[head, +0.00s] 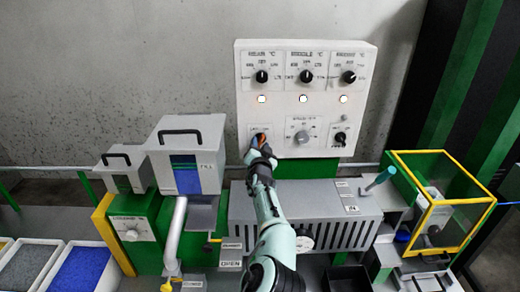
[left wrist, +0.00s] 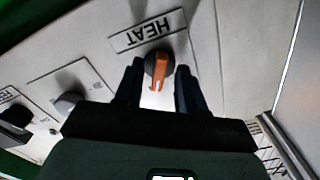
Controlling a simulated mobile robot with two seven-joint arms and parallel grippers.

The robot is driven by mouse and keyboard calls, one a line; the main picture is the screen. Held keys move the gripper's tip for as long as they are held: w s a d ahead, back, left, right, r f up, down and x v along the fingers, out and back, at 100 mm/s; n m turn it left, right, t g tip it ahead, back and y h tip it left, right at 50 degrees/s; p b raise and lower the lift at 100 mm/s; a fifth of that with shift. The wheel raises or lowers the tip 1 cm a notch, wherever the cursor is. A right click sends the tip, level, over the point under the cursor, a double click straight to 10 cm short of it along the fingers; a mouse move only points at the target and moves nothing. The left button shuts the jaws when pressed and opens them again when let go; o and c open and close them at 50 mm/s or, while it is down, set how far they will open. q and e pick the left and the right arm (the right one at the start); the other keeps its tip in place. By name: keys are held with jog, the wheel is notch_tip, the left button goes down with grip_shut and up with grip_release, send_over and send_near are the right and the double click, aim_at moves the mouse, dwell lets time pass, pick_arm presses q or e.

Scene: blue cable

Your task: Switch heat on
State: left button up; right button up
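The heat switch is a dark round knob with an orange pointer bar (left wrist: 158,70), below an upside-down HEAT label (left wrist: 142,33) in the left wrist view. The bar runs nearly upright in that picture. My left gripper (left wrist: 158,90) has its two dark fingers on either side of the knob, with narrow gaps showing; I cannot tell whether they touch it. In the head view my left gripper (head: 260,152) is at the lower left of the white control panel (head: 300,115) and mostly hides the knob. My right gripper is not in view.
Below are a grey vented box (head: 345,225), a hopper (head: 190,150) and a yellow-framed case (head: 440,200).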

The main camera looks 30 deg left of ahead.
pick_arm(q)
jog(key=shift+s+d, duration=0.15)
jog(key=shift+s, duration=0.05)
jog(key=b+v, duration=0.4)
jog(key=v, duration=0.9)
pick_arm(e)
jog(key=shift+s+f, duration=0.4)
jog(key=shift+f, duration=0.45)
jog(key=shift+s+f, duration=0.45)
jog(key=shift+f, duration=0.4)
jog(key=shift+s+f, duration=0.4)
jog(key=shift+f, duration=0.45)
